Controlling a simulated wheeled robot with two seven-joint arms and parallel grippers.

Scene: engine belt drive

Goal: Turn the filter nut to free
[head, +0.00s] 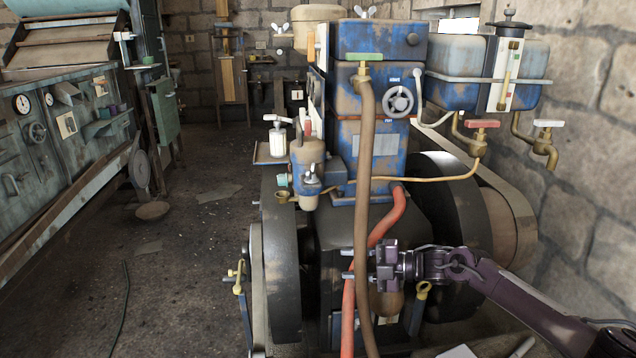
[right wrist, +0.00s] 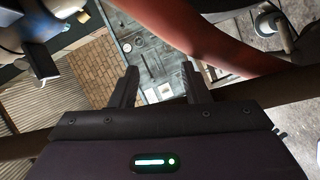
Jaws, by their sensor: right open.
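I cannot tell for sure which part is the filter nut. My right gripper (head: 346,264) is low in front of the engine, fingers pointing left, beside the red hose (head: 387,222) and the brown hose (head: 362,210). It is below and to the right of the filter unit and apart from it. In the right wrist view, the open jaws (right wrist: 160,80) hold nothing. My left gripper is out of view.
Large dark flywheels (head: 281,265) flank the engine. A blue tank (head: 460,75) with valve taps hangs at the right, near the stone wall (head: 590,190). The red hose also crosses close above the jaws in the right wrist view (right wrist: 215,35). The floor at left is mostly clear.

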